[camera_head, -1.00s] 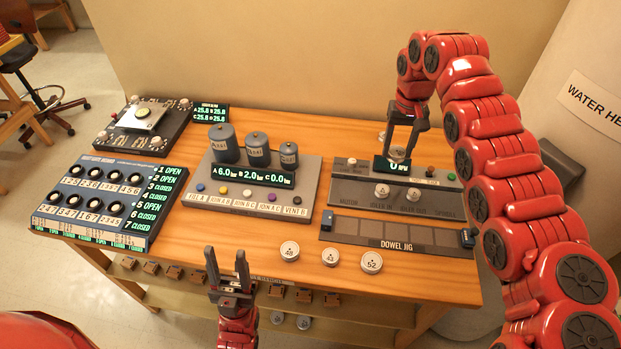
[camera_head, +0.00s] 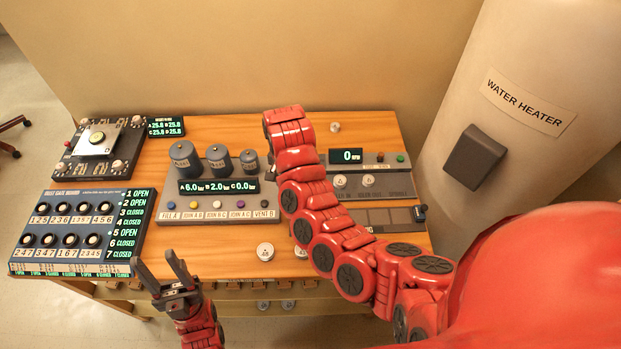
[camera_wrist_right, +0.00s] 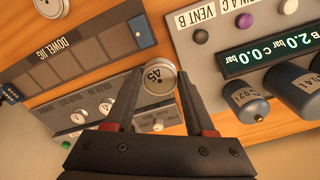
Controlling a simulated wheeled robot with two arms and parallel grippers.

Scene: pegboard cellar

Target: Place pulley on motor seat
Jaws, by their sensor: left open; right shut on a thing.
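My right gripper (camera_wrist_right: 158,95) is shut on a round white pulley (camera_wrist_right: 158,75), whose label looks like 45. The wrist view shows the pulley between its fingertips, in front of the seat panel (camera_wrist_right: 70,96). In the head view the right forearm hides this gripper and the pulley. The seat panel (camera_head: 396,187) shows partly there, with two white pulleys on its idler positions. The motor seat, at the panel's left end, is hidden by my arm. My left gripper (camera_head: 165,268) is open and empty at the table's front edge.
Loose discs (camera_head: 265,251) stand near the front edge, one partly behind my arm. The dowel jig (camera_head: 385,219) lies in front of the seat panel. A tank console (camera_head: 245,204), dust gate board (camera_head: 84,228) and water heater (camera_head: 490,215) surround the work area.

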